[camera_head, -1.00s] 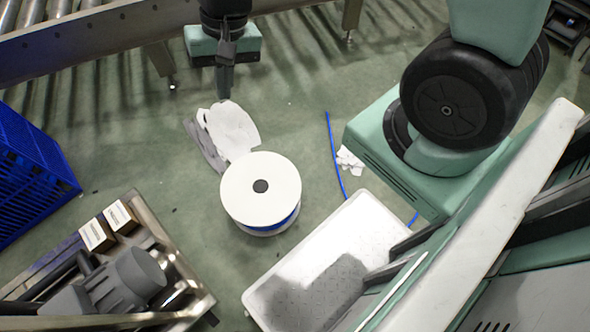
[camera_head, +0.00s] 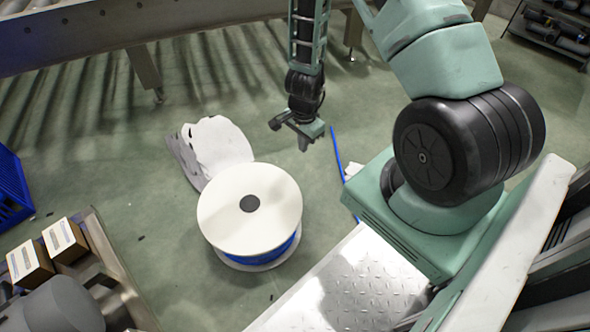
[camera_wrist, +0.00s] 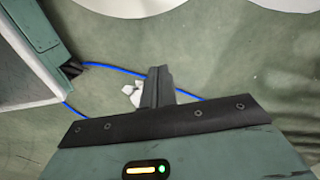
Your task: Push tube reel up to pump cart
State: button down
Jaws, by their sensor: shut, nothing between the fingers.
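The tube reel (camera_head: 270,200) is a white-flanged spool with blue tube wound under its top disc. It stands flat on the floor in the middle of the head view. The pump cart (camera_head: 107,262), a metal-edged cart with a grey pump (camera_head: 58,305) on it, is partly cut off at the lower left, apart from the reel. My gripper (camera_head: 304,143) is shut and empty, pointing down beyond the reel's upper right side without touching it. Pale round shapes there are cut off at the top edge.
White and grey sheets (camera_head: 217,146) lie on the floor just behind the reel. A blue hose (camera_head: 337,150) runs along the floor right of my gripper. A blue crate (camera_head: 12,190) is at the left edge, a roller conveyor (camera_head: 80,40) at the back. Two boxes (camera_head: 63,240) sit on the cart.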

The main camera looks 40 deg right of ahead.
aim_at(245, 210)
notch_tip(245, 210, down, 11)
jog(key=b, duration=0.7)
jog(key=shift+s+a+r+b, duration=0.1)
jog(key=shift+a+r+b, duration=0.15)
jog(key=shift+a, duration=0.4)
jog(key=shift+w+a+r+b, duration=0.1)
jog(key=shift+a+r+b, duration=0.15)
jog(key=shift+a, duration=0.45)
jog(key=shift+s+a+r+b, duration=0.1)
jog(key=shift+a+r+b, duration=0.15)
jog(key=shift+a, duration=0.4)
jog(key=shift+a, duration=0.15)
jog(key=a+p, duration=0.2)
jog(key=a, duration=0.4)
jog(key=a+p, duration=0.3)
jog(key=a, duration=0.2)
jog(key=a+p, duration=0.3)
jog(key=a, duration=0.3)
jog(key=shift+s+a+r, duration=0.15)
jog(key=shift+s+a, duration=0.2)
jog(key=shift+a+f, duration=0.2)
jog(key=shift+a, duration=0.2)
